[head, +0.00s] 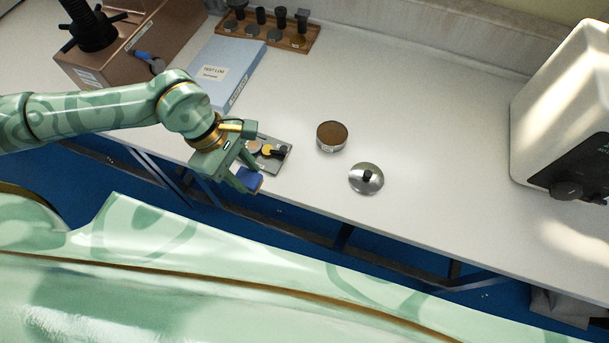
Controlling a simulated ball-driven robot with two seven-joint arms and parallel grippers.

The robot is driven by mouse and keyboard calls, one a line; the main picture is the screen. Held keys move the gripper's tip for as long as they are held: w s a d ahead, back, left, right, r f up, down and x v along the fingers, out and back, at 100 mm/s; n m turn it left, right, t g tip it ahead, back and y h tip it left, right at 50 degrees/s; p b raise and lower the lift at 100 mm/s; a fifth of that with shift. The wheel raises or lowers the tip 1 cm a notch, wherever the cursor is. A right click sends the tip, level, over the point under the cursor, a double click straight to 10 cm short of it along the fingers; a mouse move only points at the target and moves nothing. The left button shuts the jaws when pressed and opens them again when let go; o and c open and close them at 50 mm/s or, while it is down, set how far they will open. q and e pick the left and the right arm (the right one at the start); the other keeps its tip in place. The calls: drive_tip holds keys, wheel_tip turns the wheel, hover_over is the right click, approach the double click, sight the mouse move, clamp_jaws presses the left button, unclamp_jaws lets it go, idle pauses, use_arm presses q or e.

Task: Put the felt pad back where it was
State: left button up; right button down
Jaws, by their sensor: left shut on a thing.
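My left gripper (247,174) reaches in from the left over the front edge of the bench. It is shut on a small blue pad (250,181), which I take to be the felt pad. The pad is partly hidden by the fingers, and I cannot tell whether it touches the bench or tray. Right beside it is a small grey tray (283,163) holding a yellowish round piece (267,150) and a black piece (279,153). The gripper covers the tray's left part. My right gripper is not in view.
A round tin (332,136) with a brown top and a silver lid (366,179) with a black knob stand right of the tray. A blue log book (225,72), copper-coloured tester (128,45), wooden rack (268,30) and white machine (562,110) stand farther off. The middle right bench is clear.

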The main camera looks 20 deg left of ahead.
use_arm(q)
drive_tip(key=shift+d+f+n, duration=0.15)
drive_tip(key=shift+f+n, duration=0.05)
drive_tip(key=shift+n, duration=0.1)
drive_tip(key=w+d+f, duration=0.2)
drive_tip(key=w+f, duration=0.1)
drive_tip(key=w+d+f+b, duration=0.1)
drive_tip(key=w+d+f, duration=0.1)
drive_tip(key=w+d, duration=0.1)
drive_tip(key=w+d+f+b, duration=0.1)
drive_tip(key=w+d+f, duration=0.2)
drive_tip(key=shift+w+f, duration=0.25)
drive_tip(key=shift+f, duration=0.05)
drive_tip(key=shift+w+d+f+b, duration=0.25)
drive_tip(key=shift+w+f+b, duration=0.1)
drive_tip(key=shift+f, duration=0.1)
wheel_tip(320, 180, down, 3)
drive_tip(key=shift+w+d+f+b, duration=0.1)
drive_tip(key=shift+f+b, duration=0.1)
drive_tip(key=shift+b, duration=0.2)
drive_tip(key=shift+f, duration=0.15)
